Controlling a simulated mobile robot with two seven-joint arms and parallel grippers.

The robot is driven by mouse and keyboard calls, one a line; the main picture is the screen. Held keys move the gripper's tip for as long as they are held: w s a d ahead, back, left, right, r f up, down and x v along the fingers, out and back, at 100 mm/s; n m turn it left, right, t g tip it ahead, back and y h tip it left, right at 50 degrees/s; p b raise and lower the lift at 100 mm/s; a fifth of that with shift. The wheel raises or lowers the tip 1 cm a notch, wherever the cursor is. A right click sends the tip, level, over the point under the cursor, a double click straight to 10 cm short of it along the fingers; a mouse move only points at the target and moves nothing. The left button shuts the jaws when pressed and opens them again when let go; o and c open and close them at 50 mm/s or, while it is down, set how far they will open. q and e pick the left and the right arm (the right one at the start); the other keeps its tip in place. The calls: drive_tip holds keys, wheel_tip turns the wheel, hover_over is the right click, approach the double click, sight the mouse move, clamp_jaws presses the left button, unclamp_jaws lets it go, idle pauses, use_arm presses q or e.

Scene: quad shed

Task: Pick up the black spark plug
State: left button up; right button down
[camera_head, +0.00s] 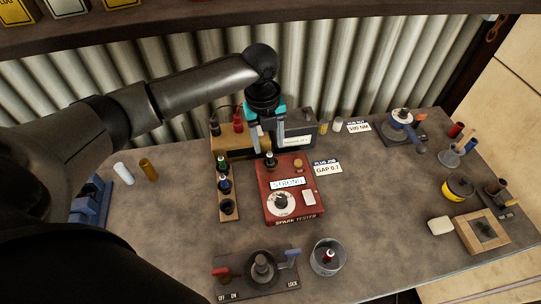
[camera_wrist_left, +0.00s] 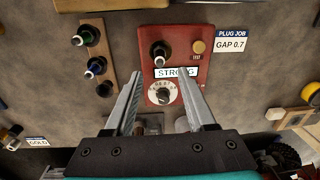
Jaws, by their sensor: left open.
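A black spark plug with a pale tip (camera_head: 271,158) stands in the back left part of the red spark tester (camera_head: 291,207); it also shows in the wrist view (camera_wrist_left: 160,50). My left gripper (camera_head: 269,146) points down above the tester's back edge, with its fingers apart and nothing between them. In the wrist view the open fingers (camera_wrist_left: 163,78) frame the tester's STRONG display and dial, and the black plug shows past the fingertips. My right gripper is not in view.
A wooden rack (camera_head: 234,215) left of the tester holds a green plug (camera_head: 222,163) and a blue plug (camera_head: 224,184); its front position looks empty. A clear cup (camera_head: 327,257) with a red-banded plug and a lever panel (camera_head: 257,270) stand in front.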

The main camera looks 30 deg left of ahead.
sight(269, 152)
use_arm(q)
drive_tip(key=f, duration=0.5)
drive_tip(key=shift+w+f, duration=0.3)
clamp_jaws()
idle(0.4)
